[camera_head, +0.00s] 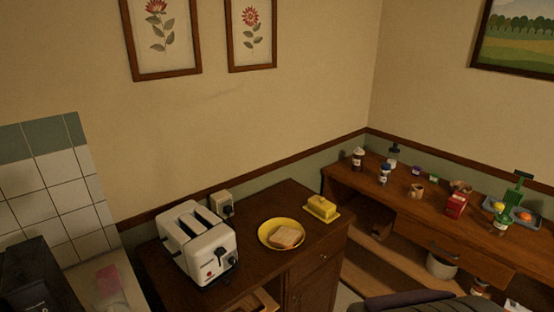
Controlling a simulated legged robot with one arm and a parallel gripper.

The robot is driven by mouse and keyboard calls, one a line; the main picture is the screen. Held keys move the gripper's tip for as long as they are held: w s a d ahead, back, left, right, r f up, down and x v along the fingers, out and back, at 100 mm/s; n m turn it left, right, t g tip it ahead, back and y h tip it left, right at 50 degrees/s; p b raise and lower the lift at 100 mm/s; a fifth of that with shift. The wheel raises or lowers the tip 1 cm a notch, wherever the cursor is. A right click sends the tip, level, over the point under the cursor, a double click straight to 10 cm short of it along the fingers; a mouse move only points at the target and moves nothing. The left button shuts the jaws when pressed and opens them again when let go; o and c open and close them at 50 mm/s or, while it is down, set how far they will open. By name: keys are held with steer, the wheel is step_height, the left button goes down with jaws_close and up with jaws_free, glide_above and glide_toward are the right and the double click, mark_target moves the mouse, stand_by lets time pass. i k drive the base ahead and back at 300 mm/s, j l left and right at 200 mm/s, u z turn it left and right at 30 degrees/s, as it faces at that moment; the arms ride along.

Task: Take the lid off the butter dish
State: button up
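The yellow butter dish (322,211) stands near the right end of the dark wooden counter, close to its back edge. Its lid (321,205) is on, with a small knob on top, and covers whatever is inside. The flat yellow base shows as a rim around the lid. My gripper is not in view.
A yellow plate (266,243) with bread (286,237) lies left of the dish. A white toaster (197,244) stands further left, near a wall socket (222,202). A cluttered desk (400,207) is at right. A drawer (262,303) appears open at the counter's front.

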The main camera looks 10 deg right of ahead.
mark_target(320, 205)
steer(key=i+l+z, duration=0.3)
steer(key=i, duration=0.4)
steer(key=i+z, duration=0.3)
steer(key=i, duration=0.45)
